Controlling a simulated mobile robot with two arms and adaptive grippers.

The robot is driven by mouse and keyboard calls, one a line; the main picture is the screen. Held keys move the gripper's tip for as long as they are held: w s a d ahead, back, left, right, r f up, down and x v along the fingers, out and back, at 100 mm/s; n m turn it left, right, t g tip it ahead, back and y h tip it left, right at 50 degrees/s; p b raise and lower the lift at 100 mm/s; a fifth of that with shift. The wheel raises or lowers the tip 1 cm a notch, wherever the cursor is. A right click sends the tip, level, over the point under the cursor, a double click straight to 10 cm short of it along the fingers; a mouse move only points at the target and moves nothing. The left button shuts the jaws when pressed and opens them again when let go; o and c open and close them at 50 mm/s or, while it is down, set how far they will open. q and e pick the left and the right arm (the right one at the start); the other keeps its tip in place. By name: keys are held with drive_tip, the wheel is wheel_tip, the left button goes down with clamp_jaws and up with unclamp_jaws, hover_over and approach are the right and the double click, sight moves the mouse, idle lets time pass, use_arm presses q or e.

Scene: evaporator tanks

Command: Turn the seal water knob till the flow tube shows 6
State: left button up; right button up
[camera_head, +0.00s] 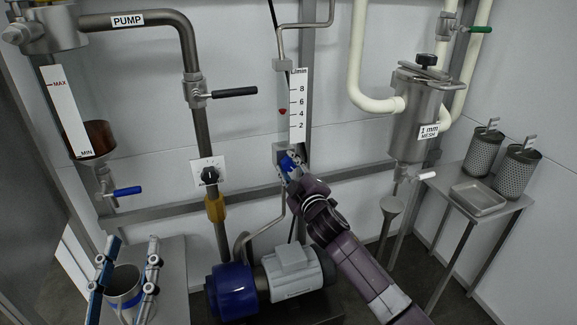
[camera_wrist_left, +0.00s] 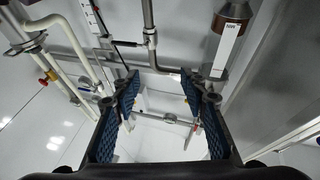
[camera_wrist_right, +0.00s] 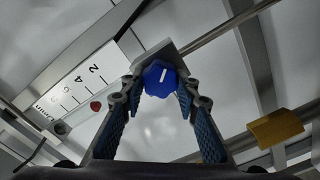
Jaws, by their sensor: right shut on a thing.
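The blue seal water knob (camera_head: 287,161) sits on a small grey block below the flow scale. It also shows in the right wrist view (camera_wrist_right: 160,78), with a white line on its face. My right gripper (camera_head: 291,165) is shut on the knob, its fingers on either side. The white flow scale (camera_head: 298,105) is marked L/min with 2, 4, 6 and 8. A red float (camera_head: 282,111) in the clear tube beside it stands about level with 4. My left gripper (camera_head: 132,240) is open and empty at the lower left of the head view.
A pump with a blue end (camera_head: 232,290) stands on the floor below. A black dial (camera_head: 209,176) and a black-handled valve (camera_head: 232,92) are left of the knob. A strainer (camera_head: 415,115) hangs at right, near a table with mesh baskets (camera_head: 483,152). A steel pot (camera_head: 124,285) is by my left gripper.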

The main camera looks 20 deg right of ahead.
drive_tip(key=m+p, duration=0.2)
drive_tip(key=shift+m, duration=0.3)
drive_tip(key=shift+d+m+p, duration=0.1)
drive_tip(key=shift+m+p, duration=0.95)
drive_tip(key=shift+m, duration=0.15)
use_arm(q)
drive_tip(key=s+a+f+g+y, duration=0.2)
drive_tip(key=f+g, duration=0.3)
drive_tip(key=f, duration=0.5)
drive_tip(key=s+a+f+g+y, duration=0.1)
drive_tip(key=f+g, duration=0.4)
drive_tip(key=f, duration=0.5)
drive_tip(key=shift+s+a+f+g+y, duration=0.25)
drive_tip(key=shift+s+a+g+y, duration=0.15)
drive_tip(key=shift+s, duration=0.15)
use_arm(e)
drive_tip(key=o, duration=1.2)
drive_tip(key=shift+c, duration=0.2)
drive_tip(key=s, duration=1.2)
drive_tip(key=shift+d, duration=0.2)
